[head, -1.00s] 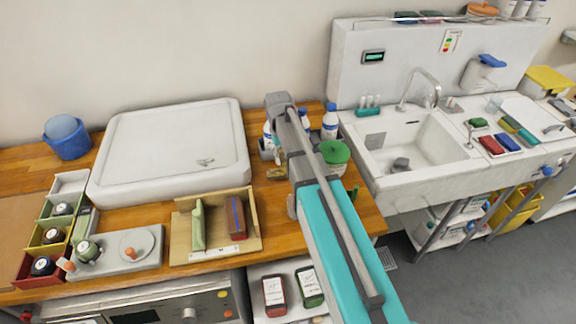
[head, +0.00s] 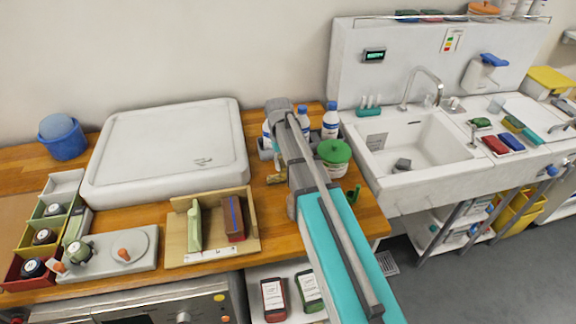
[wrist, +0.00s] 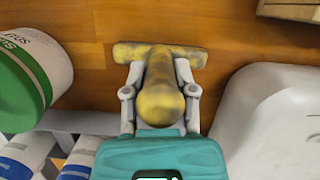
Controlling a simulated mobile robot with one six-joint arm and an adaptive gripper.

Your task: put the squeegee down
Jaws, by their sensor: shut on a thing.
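The squeegee (wrist: 161,92) is a dull yellow T-shape with a rounded handle and a crossbar. In the wrist view my gripper (wrist: 160,75) is shut on its handle, one finger on each side. The handle end points toward the camera and the crossbar lies beyond, over the wooden worktop (wrist: 235,60). I cannot tell whether the crossbar touches the wood. In the head view a small yellow part of the squeegee (head: 276,179) shows left of my arm, between the white tray and the green-lidded tub. My arm hides most of my gripper there.
The green-lidded tub (head: 333,158) and several bottles (head: 330,122) stand close to my arm. The large white tray (head: 165,150) lies left. A wooden holder (head: 252,215) stands in front, and the sink (head: 425,150) is to the right. Bare worktop (head: 262,197) surrounds the squeegee.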

